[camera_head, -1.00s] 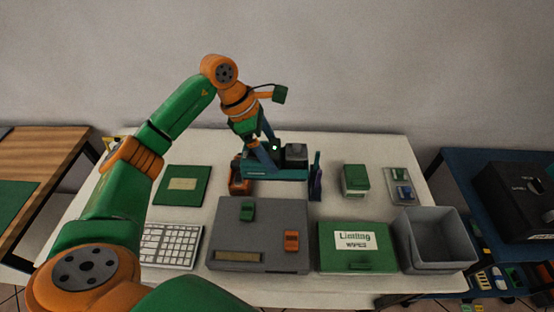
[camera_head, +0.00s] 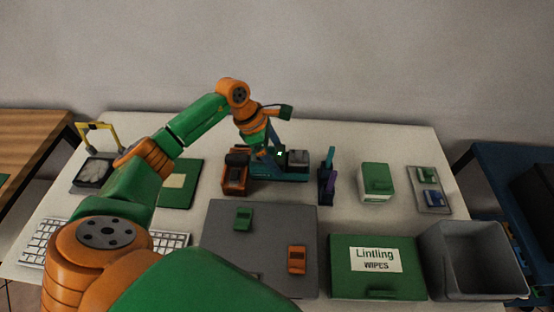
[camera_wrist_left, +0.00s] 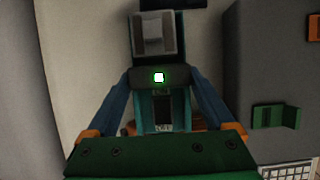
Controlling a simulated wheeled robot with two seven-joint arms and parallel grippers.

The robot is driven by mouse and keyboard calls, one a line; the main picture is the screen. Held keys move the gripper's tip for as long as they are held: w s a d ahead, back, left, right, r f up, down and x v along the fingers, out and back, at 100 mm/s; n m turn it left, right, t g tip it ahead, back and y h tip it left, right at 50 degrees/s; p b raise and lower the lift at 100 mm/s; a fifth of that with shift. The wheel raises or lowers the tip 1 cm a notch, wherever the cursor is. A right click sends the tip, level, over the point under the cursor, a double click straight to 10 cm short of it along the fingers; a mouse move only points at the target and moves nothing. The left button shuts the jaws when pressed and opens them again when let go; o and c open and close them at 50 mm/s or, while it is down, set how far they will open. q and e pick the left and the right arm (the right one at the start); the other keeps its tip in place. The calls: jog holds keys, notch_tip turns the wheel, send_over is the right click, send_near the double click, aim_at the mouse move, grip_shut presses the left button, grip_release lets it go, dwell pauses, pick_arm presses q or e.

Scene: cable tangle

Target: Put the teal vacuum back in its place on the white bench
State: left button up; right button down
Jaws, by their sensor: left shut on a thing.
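The teal vacuum (camera_head: 285,174), with a grey block on top, rests on or just above the rear middle of the white bench (camera_head: 405,146); I cannot tell which. My left gripper (camera_head: 271,147) comes down on it from above and is shut on it. In the left wrist view the blue fingers (camera_wrist_left: 160,78) lie on both sides of the vacuum's dark bar, which has a lit green-white light, and the grey block (camera_wrist_left: 154,34) shows beyond. My right gripper is out of view.
A large grey case (camera_head: 270,225), a green wipes box (camera_head: 375,285) and a grey bin (camera_head: 475,262) fill the front. The wall is behind.

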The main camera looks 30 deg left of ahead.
pick_arm(q)
notch_tip(320, 180, down, 2)
jog(key=shift+f, duration=0.1)
jog(key=shift+f, duration=0.1)
jog(key=o, duration=1)
jog(key=shift+o, duration=0.2)
jog(key=shift+r, duration=0.2)
jog(key=b+v, duration=0.2)
jog(key=v, duration=1)
jog(key=shift+f, duration=0.1)
